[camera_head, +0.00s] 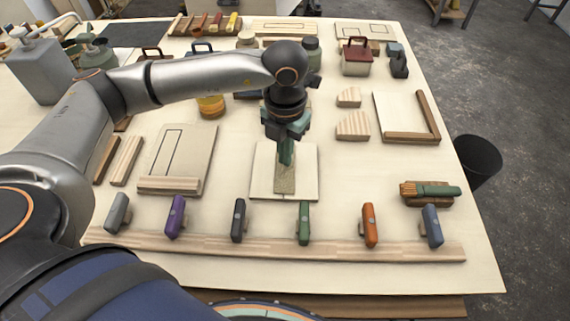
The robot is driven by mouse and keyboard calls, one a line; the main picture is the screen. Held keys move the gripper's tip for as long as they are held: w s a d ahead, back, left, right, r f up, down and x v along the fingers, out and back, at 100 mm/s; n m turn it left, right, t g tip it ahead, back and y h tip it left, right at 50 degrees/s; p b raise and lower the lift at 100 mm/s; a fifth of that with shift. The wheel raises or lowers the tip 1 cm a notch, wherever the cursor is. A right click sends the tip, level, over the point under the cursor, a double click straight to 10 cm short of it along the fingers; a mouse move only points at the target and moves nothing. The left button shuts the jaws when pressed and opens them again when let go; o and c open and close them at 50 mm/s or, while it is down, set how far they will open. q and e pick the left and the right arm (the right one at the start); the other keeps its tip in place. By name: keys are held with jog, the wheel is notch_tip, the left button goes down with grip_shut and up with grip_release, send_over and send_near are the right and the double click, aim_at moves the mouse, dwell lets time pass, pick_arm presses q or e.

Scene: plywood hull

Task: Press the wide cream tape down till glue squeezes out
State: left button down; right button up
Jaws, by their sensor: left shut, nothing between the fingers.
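A pale square board (305,185) lies flat in the middle of the bench. A tan, speckled strip (285,186) lies lengthwise on it; this looks like the wide cream tape, though its colour is darker than cream. My left gripper (285,162) points straight down over the far part of the strip, its green fingertips shut and empty. The fingertips hide that part of the strip; I cannot tell whether they touch it. No squeezed-out glue can be made out along the visible edges. My right gripper is not in view.
A wooden rail (280,248) with several coloured clamp-like tools runs along the near edge. A board with a drawn rectangle (195,150) lies to the left. A brush (430,190) rests at right. Wood blocks and an L-framed panel (385,115) lie beyond; a dark bin (478,158) stands off the bench.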

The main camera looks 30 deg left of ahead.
pick_arm(q)
jog(key=shift+f+b, duration=0.9)
dwell(2.0)
jog(key=shift+r+p, duration=2.15)
jog(key=shift+r, duration=1.45)
jog(key=shift+f, duration=0.1)
